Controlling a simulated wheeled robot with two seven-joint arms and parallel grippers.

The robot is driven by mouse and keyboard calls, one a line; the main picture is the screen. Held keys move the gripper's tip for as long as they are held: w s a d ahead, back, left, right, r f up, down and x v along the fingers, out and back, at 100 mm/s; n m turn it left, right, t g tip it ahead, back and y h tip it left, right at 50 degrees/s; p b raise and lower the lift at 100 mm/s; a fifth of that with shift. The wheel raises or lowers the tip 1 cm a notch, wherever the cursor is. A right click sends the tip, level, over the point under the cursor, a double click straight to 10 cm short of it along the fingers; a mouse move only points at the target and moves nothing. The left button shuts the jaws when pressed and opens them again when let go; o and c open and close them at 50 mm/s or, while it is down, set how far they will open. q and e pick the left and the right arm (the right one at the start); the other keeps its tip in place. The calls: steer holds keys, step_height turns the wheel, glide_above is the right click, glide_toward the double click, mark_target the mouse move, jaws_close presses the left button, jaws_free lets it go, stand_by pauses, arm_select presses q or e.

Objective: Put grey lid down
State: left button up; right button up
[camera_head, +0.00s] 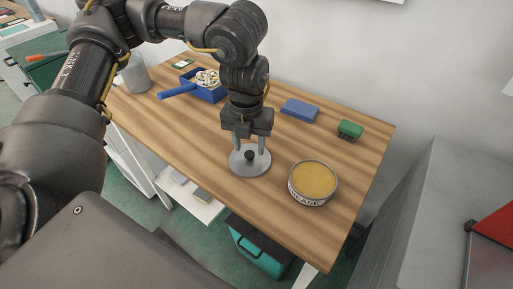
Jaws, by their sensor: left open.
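The grey lid (241,167) is a round disc with a dark knob (249,155) at its middle. It appears to lie flat on the wooden table (210,145) near the front edge. My left gripper (249,146) points down right above the lid, with its fingers apart on either side of the knob. The fingertips partly hide the lid's far side, and I cannot tell whether they touch it. An open round tin (313,182) with yellow grease stands to the right of the lid. My right gripper does not show.
A blue box (300,109) and a green object (350,130) lie towards the back right. A blue tray (210,92) with small contents, a blue handle-like piece (177,91) and a grey container (133,74) stand at the left. The table between tray and lid is clear.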

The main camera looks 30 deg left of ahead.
mark_target(250, 153)
arm_select(q)
step_height(250, 153, up, 10)
stand_by(0.5)
steer(key=shift+r, duration=0.15)
